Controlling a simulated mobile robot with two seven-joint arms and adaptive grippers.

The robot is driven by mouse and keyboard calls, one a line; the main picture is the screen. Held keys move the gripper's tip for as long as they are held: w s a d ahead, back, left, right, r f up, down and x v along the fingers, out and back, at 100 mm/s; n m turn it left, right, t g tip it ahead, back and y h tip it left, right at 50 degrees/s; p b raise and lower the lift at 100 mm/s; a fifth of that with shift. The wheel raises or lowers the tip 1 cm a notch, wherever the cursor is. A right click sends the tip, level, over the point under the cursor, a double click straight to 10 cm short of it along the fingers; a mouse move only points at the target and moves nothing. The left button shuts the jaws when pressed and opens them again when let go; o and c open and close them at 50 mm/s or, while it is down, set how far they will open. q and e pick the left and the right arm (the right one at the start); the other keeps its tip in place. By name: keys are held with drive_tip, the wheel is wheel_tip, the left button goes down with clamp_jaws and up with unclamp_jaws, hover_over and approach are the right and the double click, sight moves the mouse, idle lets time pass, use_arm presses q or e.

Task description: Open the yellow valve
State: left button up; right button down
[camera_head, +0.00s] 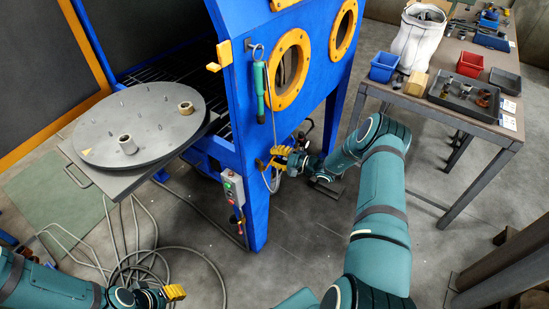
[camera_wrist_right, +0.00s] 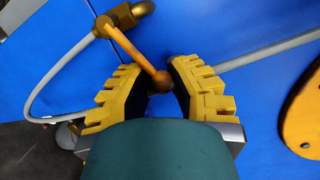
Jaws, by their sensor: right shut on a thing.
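The yellow valve's lever (camera_wrist_right: 135,52) shows in the right wrist view. It slants from the brass valve body (camera_wrist_right: 122,18) at the top down to a dark ball end between my fingers. My right gripper (camera_wrist_right: 160,88) has its two yellow ridged fingers shut on the ball end. In the head view the right gripper (camera_head: 280,160) is at the blue cabinet's lower front, and it largely hides the valve there. My left gripper (camera_head: 172,294) is at the bottom left, away from the valve; its finger gap is not clear.
The blue cabinet (camera_head: 258,195) has yellow-ringed ports and a hanging green-handled tool (camera_head: 260,85). A round turntable (camera_head: 95,140) stands at the left. Hoses (camera_head: 150,262) lie on the floor. A workbench (camera_head: 470,125) with bins is at the right.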

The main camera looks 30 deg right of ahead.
drive_tip(key=r+n, duration=0.1)
drive_tip(key=n, duration=0.1)
drive_tip(key=shift+s+a+r+n, duration=0.15)
drive_tip(key=shift+a+r+n, duration=0.15)
drive_tip(key=shift+a+r, duration=0.05)
drive_tip(key=n, duration=0.1)
drive_tip(key=a+r+n+h, duration=0.1)
drive_tip(key=n+p, duration=0.1)
drive_tip(key=shift+s+a+r+n+h, duration=0.25)
drive_tip(key=shift+s+a+n+h, duration=0.05)
drive_tip(key=shift+s+a+n, duration=0.1)
drive_tip(key=shift+s+a+r+n+h, duration=0.15)
drive_tip(key=shift+a+n, duration=0.1)
drive_tip(key=shift+n, duration=0.3)
drive_tip(key=shift+s+a+r+n+h, duration=0.1)
drive_tip(key=shift+a+n+h, duration=0.1)
drive_tip(key=shift+n, duration=0.35)
drive_tip(key=shift+s+a+r+n+h+b, duration=0.1)
drive_tip(key=shift+s+a+n+h+b, duration=0.1)
drive_tip(key=shift+a+n+b, duration=0.3)
drive_tip(key=shift+s+a+n+h+b, duration=0.1)
drive_tip(key=shift+a+n+h+b, duration=0.15)
drive_tip(key=shift+n, duration=0.45)
drive_tip(key=c, duration=0.8)
unclamp_jaws()
drive_tip(key=shift+o, duration=0.3)
drive_tip(key=shift+r, duration=0.1)
